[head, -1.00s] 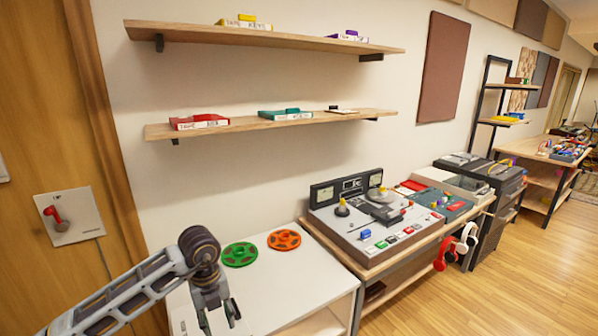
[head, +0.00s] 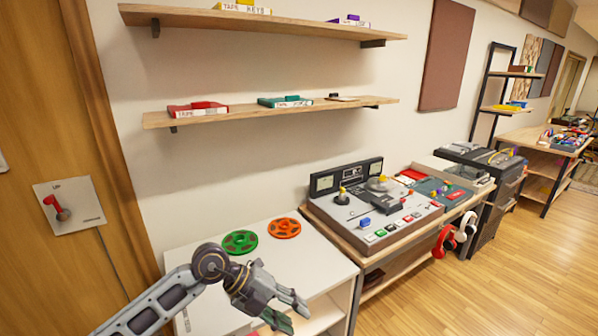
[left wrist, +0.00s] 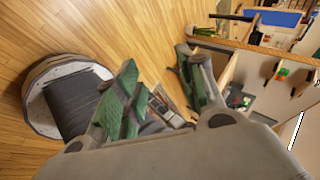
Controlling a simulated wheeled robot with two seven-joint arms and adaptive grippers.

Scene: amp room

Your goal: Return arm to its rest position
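My left arm (head: 165,300) comes in from the lower left of the head view. Its gripper (head: 291,309) points right and slightly down, in front of the white table's front side. In the left wrist view the two green-padded fingers of the left gripper (left wrist: 160,88) stand apart. I see nothing held between them; the wood floor and furniture show beyond. My right arm and right gripper are not in view.
A white table (head: 205,285) carries a green reel (head: 240,242) and an orange reel (head: 285,228). A tape machine (head: 372,212) stands to the right. A wall plate with a red-handled lever (head: 58,208) is at left. Open wood floor (head: 500,270) lies right.

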